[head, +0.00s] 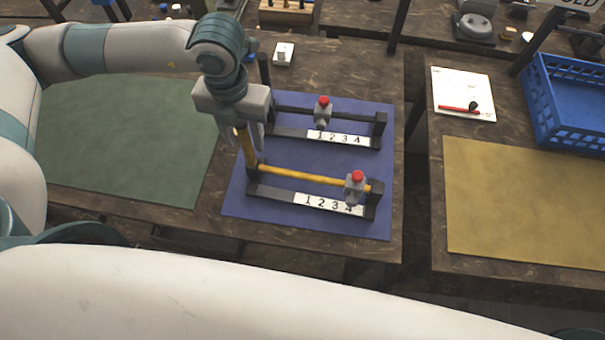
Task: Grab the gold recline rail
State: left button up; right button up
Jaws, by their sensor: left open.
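The gold rail (290,174) runs along the front black fixture on the blue mat. A grey slider with a red knob (355,184) sits near its right end, above a plate marked 1 2 3 4. Whether a finger touches the post cannot be told. My right gripper is out of view.
A similar fixture with a black rail (292,111) and a red-knobbed slider (322,109) stands behind. A green mat (120,140) lies left. Across a gap, the right table holds a yellow mat (525,205), a white sheet (460,85) and a blue crate (570,130).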

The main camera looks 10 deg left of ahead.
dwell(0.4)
pick_arm(q)
grip_shut()
jog(key=shift+w, duration=0.15)
